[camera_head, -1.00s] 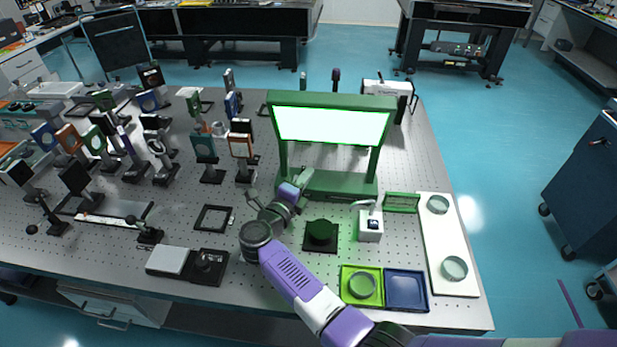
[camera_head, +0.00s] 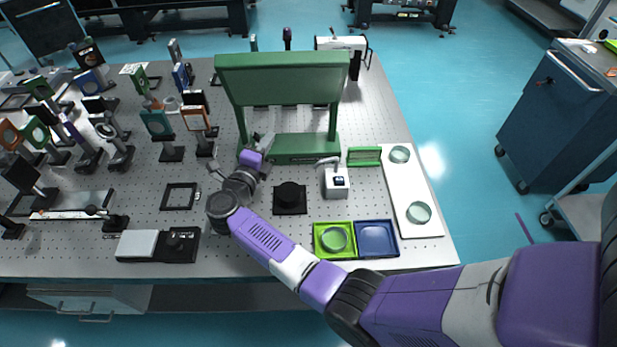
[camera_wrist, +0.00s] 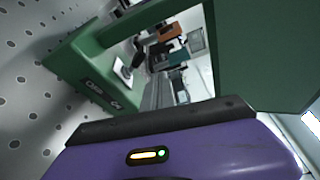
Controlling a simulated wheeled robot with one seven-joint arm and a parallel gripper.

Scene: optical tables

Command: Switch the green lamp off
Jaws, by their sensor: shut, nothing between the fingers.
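The green lamp (camera_head: 283,80) stands at the back middle of the table. Its wide top panel is dark, and its green base (camera_head: 305,148) rests on the table. My gripper (camera_head: 266,140) is at the left end of that base, close to the left post; I cannot tell whether it touches. It is shut and empty. In the wrist view the green lamp frame (camera_wrist: 85,62) with white lettering fills the space beyond my purple gripper body.
Green and blue trays (camera_head: 376,238) lie at the front right. Several optic mounts (camera_head: 158,125) crowd the left.

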